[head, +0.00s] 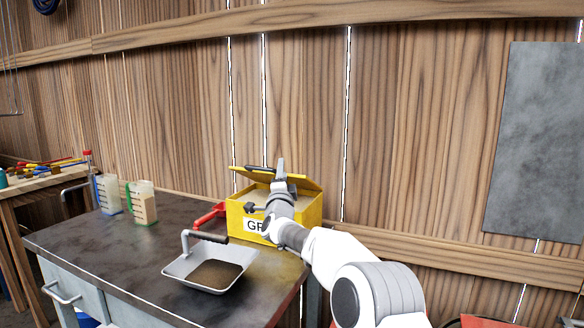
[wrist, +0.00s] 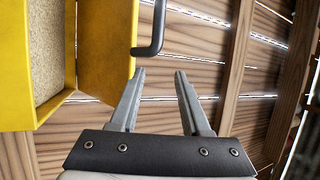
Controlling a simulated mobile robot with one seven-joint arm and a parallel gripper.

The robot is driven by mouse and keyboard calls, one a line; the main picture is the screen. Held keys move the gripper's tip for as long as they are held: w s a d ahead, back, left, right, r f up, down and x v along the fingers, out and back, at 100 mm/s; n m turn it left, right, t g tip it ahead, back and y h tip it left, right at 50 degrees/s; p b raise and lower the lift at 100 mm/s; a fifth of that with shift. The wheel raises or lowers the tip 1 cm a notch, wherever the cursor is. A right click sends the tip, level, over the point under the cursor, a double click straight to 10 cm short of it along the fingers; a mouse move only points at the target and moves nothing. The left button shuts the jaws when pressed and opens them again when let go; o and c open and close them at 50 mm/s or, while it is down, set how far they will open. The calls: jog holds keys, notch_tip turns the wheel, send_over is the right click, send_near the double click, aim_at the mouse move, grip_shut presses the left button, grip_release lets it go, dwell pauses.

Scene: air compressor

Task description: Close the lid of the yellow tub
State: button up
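The yellow tub (head: 312,213) stands at the right end of the grey workbench, with lettering partly hidden by my arm. Its yellow lid (head: 248,172) is raised and tilted at the back. In the wrist view the open tub (wrist: 12,105) shows pale grainy contents, and the lid (wrist: 104,45) stands beside the opening with a black handle (wrist: 153,40) on it. My gripper (wrist: 160,75) is open, its two fingertips apart with nothing between them. The fingertips are close to the handle and the lid's edge. Whether they touch is not clear. In the head view my gripper (head: 281,170) is over the tub.
A grey pan (head: 173,270) with dark grainy contents and a bent handle lies in front of the tub. A red object (head: 208,216) lies beside the tub. Two measuring jugs (head: 144,205) stand at the left. The wooden wall (head: 185,120) is close behind.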

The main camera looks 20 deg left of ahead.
jog(key=shift+d+r, duration=0.45)
jog(key=shift+d, duration=0.35)
jog(key=shift+d+r, duration=0.45)
jog(key=shift+d, duration=0.3)
